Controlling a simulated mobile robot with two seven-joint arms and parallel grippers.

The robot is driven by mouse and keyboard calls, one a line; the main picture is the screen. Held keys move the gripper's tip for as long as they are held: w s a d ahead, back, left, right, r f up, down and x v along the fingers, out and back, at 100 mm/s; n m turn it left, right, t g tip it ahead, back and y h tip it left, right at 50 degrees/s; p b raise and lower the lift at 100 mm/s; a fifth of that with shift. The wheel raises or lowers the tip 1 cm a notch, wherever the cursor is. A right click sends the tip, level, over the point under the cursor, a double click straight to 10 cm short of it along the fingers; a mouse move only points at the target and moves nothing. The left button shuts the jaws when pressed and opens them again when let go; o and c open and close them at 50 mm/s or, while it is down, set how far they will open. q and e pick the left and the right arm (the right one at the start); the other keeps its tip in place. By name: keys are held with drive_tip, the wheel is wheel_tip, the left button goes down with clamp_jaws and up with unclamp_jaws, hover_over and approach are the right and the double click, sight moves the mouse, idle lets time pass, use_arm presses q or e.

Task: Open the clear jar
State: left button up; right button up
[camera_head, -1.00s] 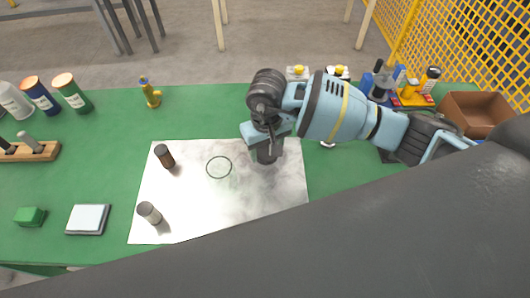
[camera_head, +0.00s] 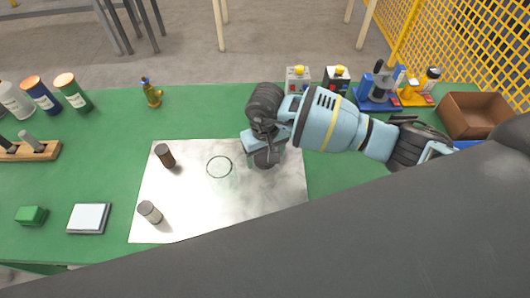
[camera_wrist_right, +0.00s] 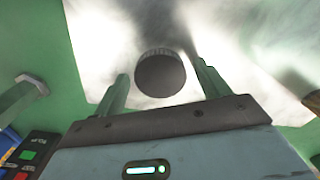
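In the right wrist view, a jar with a round dark ribbed lid (camera_wrist_right: 160,73) stands on the pale mat. Its body is hidden under the lid, so I cannot tell if it is clear. My right gripper (camera_wrist_right: 158,88) is open, with one finger on each side of the lid and gaps between. In the head view the right gripper (camera_head: 265,157) is over the mat's right part and hides this jar. A greyish jar with a dark lid (camera_head: 150,212) and a brown jar (camera_head: 165,156) are on the mat's left part. My left gripper is not in view.
The pale mat (camera_head: 200,215) bears a thin dark ring outline (camera_head: 219,167), empty inside. A white pad (camera_head: 88,218) and a green block (camera_head: 31,215) are left. Bottles, a brown box (camera_head: 476,115) and small devices stand along the back. A dark arm link fills the foreground.

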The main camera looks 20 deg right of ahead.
sight(265, 157)
wheel_tip(265, 157, up, 12)
drive_tip(key=shift+r, duration=0.2)
idle(0.6)
drive_tip(key=shift+s, duration=0.1)
